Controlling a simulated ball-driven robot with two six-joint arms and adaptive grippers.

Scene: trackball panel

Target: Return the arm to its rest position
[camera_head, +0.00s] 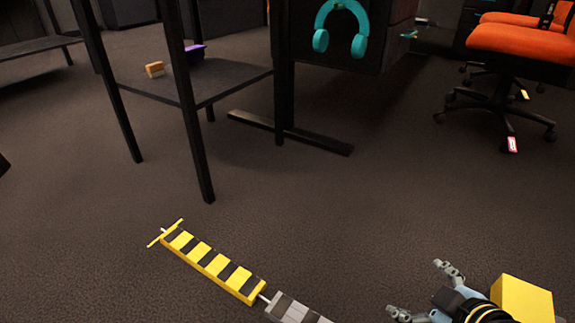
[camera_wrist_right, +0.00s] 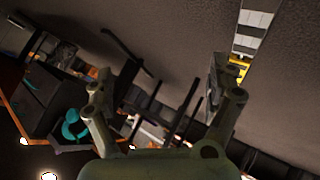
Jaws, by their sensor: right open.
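My right gripper (camera_head: 420,291) shows at the bottom right of the head view, beside a yellow block-shaped part of my arm. Its two grey fingers are spread apart, with nothing between them. In the right wrist view, the same gripper (camera_wrist_right: 158,85) has its fingers well apart, and only the distant, tilted room shows between them. Carpet lies around the fingers in the head view, and they appear clear of the furniture. My left gripper is in neither view.
A black-legged table (camera_head: 236,77) with a low shelf stands at upper left. Turquoise headphones (camera_head: 341,22) hang on a dark cabinet. An orange chair (camera_head: 520,40) stands at upper right. A yellow-and-black striped bar (camera_head: 210,262) is at bottom centre. The middle carpet is clear.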

